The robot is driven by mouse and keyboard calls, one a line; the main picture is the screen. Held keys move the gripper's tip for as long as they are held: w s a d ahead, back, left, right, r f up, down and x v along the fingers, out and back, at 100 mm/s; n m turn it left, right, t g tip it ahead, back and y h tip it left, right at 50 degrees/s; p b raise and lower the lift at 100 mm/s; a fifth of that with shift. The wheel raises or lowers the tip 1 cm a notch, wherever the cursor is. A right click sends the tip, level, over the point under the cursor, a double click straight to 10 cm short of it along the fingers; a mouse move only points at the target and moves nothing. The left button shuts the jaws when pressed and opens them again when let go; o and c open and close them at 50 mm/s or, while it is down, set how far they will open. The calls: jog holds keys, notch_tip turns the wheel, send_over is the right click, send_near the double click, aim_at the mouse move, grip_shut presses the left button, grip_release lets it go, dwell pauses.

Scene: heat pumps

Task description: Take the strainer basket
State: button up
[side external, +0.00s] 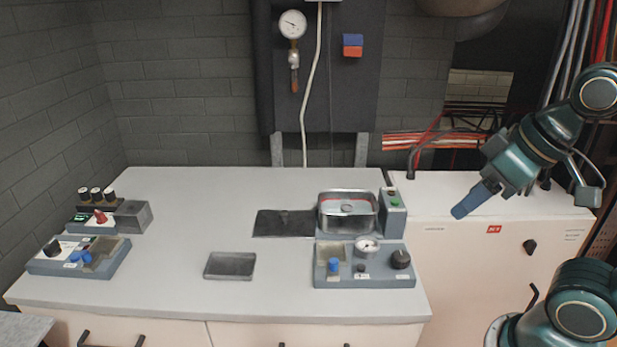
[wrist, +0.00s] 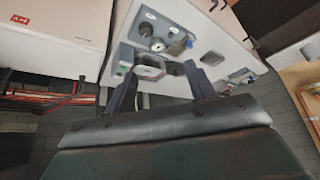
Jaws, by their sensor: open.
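A shiny metal container (side external: 348,214) stands at the right back of the bench, with a round piece and a red band inside. It may hold the strainer basket; I cannot clearly make out a basket. My gripper (side external: 461,210) is to its right, above the white cabinet and well apart from it. In the wrist view my gripper (wrist: 159,70) is open, with two dark fingers spread and nothing held. The container appears small between the fingertips there, partly unclear.
A control panel (side external: 401,275) with a gauge, black knob and blue knob stands before the container. A dark mat (side external: 272,223) lies left of it, and a grey shallow tray (side external: 230,265) sits nearer the front. More panels (side external: 52,266) stand at the left.

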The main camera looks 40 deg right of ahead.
jog(key=n+g+y, duration=0.3)
jog(key=n+g, duration=0.3)
jog(key=n, duration=1.2)
send_over(348, 206)
jog(key=d, duration=0.4)
notch_tip(348, 206, down, 10)
jog(key=shift+a+r, duration=0.15)
jog(key=shift+a, duration=0.1)
jog(key=shift+x, duration=4.25)
jog(key=shift+w+a, duration=0.1)
jog(key=shift+w, duration=0.05)
